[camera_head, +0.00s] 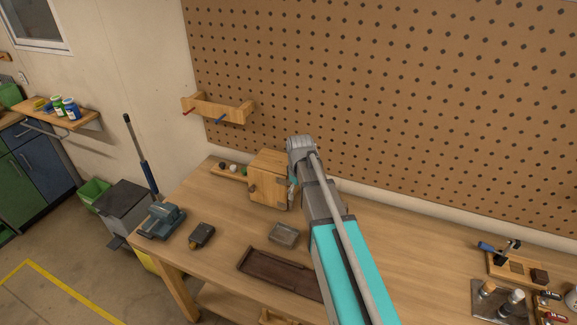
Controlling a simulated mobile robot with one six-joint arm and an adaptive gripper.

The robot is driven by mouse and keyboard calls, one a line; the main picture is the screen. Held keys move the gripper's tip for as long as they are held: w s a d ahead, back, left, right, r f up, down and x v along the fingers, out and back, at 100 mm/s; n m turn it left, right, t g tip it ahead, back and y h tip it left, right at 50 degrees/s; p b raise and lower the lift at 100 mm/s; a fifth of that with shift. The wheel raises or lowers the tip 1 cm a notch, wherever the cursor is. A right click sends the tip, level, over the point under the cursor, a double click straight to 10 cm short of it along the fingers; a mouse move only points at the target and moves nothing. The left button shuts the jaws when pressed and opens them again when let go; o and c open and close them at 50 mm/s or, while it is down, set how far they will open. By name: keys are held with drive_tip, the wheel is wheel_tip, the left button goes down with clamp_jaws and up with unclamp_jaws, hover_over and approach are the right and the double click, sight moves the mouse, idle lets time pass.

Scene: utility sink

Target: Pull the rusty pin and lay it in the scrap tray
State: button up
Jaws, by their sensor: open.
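A wooden block-like box (270,180) stands on the bench near the pegboard. A small dark stub (253,188) shows at its left front; it may be the rusty pin, but it is too small to tell. A small grey metal tray (285,235) lies on the bench in front of the box; it looks like the scrap tray. My gripper (292,192) is at the right side of the box, small and partly hidden by my arm. It is open, and I see nothing held in it. Whether it touches the box I cannot tell.
A long dark brown tray (272,270) lies nearer the front edge. A blue vise (161,221) and a dark block-shaped tool (201,235) sit at the left end. Tools and a wooden rack (516,268) stand at the right. Bench between box and vise is mostly clear.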

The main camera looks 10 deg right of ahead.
drive_tip(key=w+r+n+p, duration=0.4)
drive_tip(key=w+r+p, duration=0.6)
drive_tip(key=w+r, duration=0.1)
drive_tip(key=shift+w+n, duration=0.3)
drive_tip(key=shift+w, duration=0.05)
wheel_tip(320, 180, down, 9)
drive_tip(key=b, duration=0.8)
drive_tip(key=shift+r+b, duration=0.2)
drive_tip(key=shift+b, duration=0.2)
drive_tip(key=shift+f+b, duration=2.6)
drive_tip(key=shift+c, duration=0.3)
clamp_jaws()
